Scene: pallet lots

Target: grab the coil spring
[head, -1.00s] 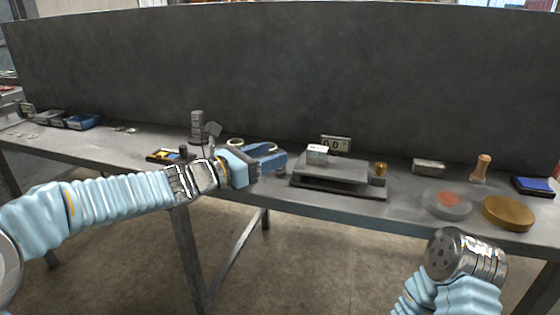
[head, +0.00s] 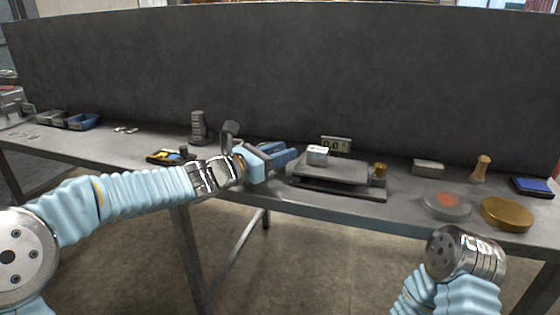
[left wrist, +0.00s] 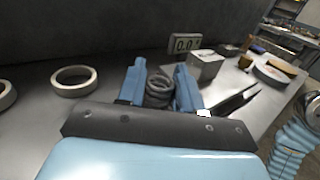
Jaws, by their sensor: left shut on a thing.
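The coil spring (left wrist: 158,92) shows in the left wrist view as dark grey coils between the two blue fingers of my left gripper (left wrist: 158,88). The fingers are shut on it from either side. In the head view my left gripper (head: 283,158) is over the bench, just left of the scale, and the spring is hidden there. I cannot tell whether the spring touches the bench. My right arm shows at the lower right of the head view, but its gripper is out of view.
A scale (head: 335,172) with a small box (head: 317,155) on its plate stands right of my left gripper, its display (head: 336,145) behind. A tape ring (left wrist: 74,80) lies left in the wrist view. A stacked grey cylinder (head: 198,127) stands behind my left wrist. A wall backs the bench.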

